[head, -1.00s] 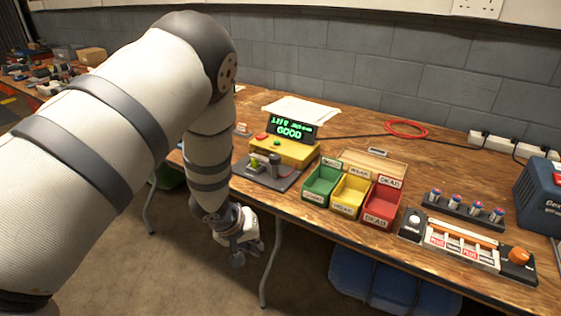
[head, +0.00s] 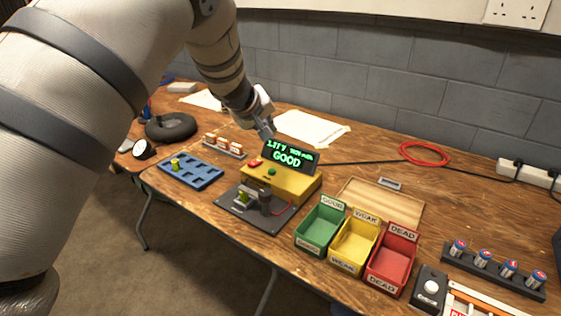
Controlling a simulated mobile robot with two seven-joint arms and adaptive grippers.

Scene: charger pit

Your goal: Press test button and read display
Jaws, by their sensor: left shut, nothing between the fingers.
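The yellow tester (head: 285,182) stands on the bench with a dark tilted display (head: 290,156). The display is lit in green and reads GOOD, with a smaller line above that looks like "1.27V" and some blurred text. A red button (head: 254,163) and a green button (head: 272,171) sit on its top; I cannot read which is the test button. In front, a dark base plate (head: 270,215) carries a holder with a small yellow-green battery (head: 243,197). My left gripper (head: 268,133) is shut and empty, above and behind the red button, close to the display's left edge. My right gripper is not in view.
Green (head: 318,227), yellow (head: 355,245) and red (head: 392,262) bins labelled GOOD, WEAK and DEAD stand right of the tester. A blue tray (head: 190,171) lies left. A battery rack (head: 490,268) is at the right. Papers (head: 312,128) lie behind.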

